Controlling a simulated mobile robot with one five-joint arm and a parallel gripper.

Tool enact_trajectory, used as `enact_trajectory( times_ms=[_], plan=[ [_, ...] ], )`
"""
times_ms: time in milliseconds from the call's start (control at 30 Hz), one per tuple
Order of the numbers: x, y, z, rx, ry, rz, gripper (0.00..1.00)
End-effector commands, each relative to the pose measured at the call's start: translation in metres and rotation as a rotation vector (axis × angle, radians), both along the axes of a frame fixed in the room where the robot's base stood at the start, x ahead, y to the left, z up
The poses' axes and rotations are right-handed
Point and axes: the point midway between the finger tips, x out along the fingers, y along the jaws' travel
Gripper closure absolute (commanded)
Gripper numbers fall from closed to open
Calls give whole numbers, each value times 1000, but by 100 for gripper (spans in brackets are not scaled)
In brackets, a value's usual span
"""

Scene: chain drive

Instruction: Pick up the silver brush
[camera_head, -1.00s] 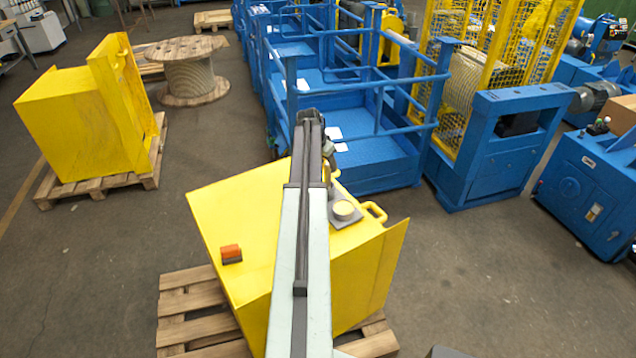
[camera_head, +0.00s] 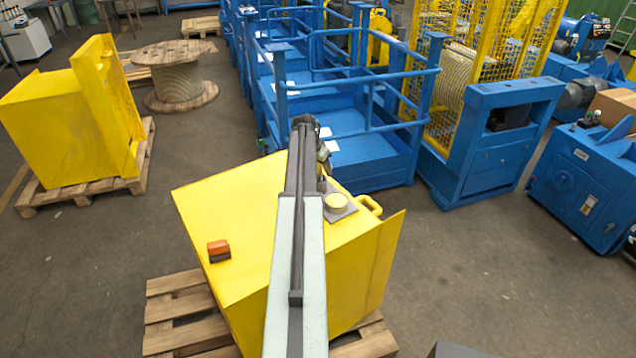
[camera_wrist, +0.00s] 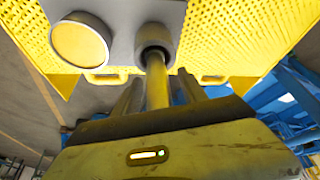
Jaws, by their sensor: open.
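A grey collar (camera_wrist: 155,42) with a yellowish rod (camera_wrist: 157,85) shows in the wrist view beside a grey plate. I cannot tell whether this is the silver brush, and no other clear brush shows. My gripper (camera_wrist: 157,92) is open. Its two dark fingers stand on either side of the rod, and I cannot tell whether they touch it. In the head view my arm hides much of this spot above the yellow box (camera_head: 240,215).
A yellow disc (camera_head: 336,201) sits on the grey plate (camera_head: 345,212) on the box. An orange and dark block (camera_head: 218,251) lies on the box's left part. The box stands on a wooden pallet (camera_head: 165,310). A blue railed platform (camera_head: 375,165) is close behind.

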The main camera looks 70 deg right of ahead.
Motion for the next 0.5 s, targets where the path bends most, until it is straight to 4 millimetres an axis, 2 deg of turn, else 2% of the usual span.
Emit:
enact_trajectory(
  times_ms=[133,167,300,333,500],
  plan=[
    [0,0,2,0,0,1,50],
    [0,0,2,0,0,1,56],
    [1,1,2,0,-1,1,95],
    [1,1,2,0,-1,1,100],
    [1,1,2,0,0,2,100]
  ],
)
